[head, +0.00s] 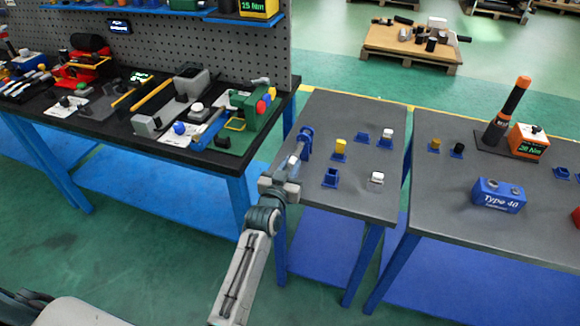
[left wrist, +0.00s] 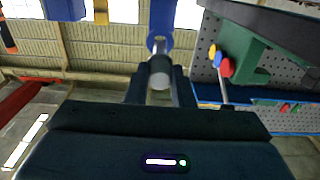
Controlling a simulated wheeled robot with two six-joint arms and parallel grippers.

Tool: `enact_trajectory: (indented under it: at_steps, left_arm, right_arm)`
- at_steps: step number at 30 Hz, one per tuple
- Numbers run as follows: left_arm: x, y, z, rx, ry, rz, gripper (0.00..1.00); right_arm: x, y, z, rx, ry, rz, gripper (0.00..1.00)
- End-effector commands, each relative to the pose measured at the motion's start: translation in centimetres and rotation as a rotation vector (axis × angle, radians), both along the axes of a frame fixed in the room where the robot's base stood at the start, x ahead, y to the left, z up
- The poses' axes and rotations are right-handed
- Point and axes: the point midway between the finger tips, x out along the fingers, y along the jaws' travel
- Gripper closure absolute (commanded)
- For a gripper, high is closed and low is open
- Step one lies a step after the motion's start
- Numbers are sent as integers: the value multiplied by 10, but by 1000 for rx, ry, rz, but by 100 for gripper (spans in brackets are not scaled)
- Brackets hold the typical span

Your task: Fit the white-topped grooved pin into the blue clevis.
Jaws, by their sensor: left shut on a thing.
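My left gripper (head: 297,158) is at the left edge of the middle table, shut on a pale grey cylindrical piece. In the left wrist view this cylinder (left wrist: 159,72) sits between the fingers (left wrist: 158,88), with a blue part (left wrist: 163,18) just beyond it. A white-topped piece (head: 376,178) stands at the table's right front. Another white-topped piece (head: 387,133) sits in a blue holder. An empty-looking blue clevis (head: 331,179) stands at the front. My right gripper is out of view.
A yellow-topped piece (head: 340,145) in a blue holder and another blue holder (head: 361,137) stand nearby. A green machine (head: 250,105) is on the black bench at left. The right table holds a blue "Type 40" box (head: 498,197).

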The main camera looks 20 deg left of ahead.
Motion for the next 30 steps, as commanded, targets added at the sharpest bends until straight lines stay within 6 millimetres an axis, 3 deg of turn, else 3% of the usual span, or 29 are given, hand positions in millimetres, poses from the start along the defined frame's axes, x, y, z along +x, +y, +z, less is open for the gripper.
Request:
enact_trajectory:
  at_steps: [30]
  left_arm:
    - [10, 0, 1, 0, -2, 0, 100]
  right_arm:
    - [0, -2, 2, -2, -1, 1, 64]
